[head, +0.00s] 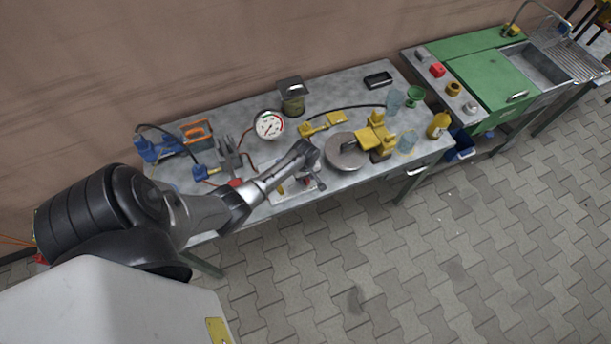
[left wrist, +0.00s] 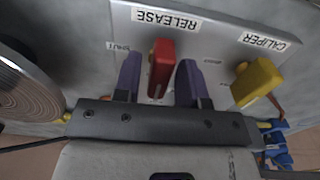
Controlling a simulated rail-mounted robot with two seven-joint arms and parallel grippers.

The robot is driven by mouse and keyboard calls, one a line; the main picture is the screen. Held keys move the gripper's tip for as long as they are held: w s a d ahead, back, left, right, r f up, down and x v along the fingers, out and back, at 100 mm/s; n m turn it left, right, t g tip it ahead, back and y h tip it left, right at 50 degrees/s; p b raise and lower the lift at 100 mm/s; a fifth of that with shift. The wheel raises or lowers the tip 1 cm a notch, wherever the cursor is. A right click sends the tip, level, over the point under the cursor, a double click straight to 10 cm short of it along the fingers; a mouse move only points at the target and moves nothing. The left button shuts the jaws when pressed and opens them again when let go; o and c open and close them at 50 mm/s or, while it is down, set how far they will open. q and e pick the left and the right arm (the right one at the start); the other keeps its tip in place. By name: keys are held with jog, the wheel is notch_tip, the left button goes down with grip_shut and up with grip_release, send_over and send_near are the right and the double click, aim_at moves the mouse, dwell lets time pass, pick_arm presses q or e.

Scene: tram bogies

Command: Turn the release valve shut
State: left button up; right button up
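The release valve has a red handle (left wrist: 161,62) on a pale panel (left wrist: 120,20) under a RELEASE label (left wrist: 165,20). A small mark that seems to read SHUT is left of the handle; a blurred mark is on its right. My left gripper (left wrist: 159,82) is open, with its purple fingers on either side of the red handle and gaps visible between. In the head view my left gripper (head: 314,182) is over the panel (head: 283,199) at the bench's front edge, and my wrist hides part of it. My right gripper is in neither view.
A yellow handle (left wrist: 257,82) under a CALIPER label stands close to the right finger. A round metal disc (head: 346,151) is beside the gripper. A gauge (head: 269,125), yellow parts (head: 376,132) and blue fittings (head: 160,147) stand on the bench (head: 235,108).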

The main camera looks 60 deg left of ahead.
pick_arm(q)
grip_shut()
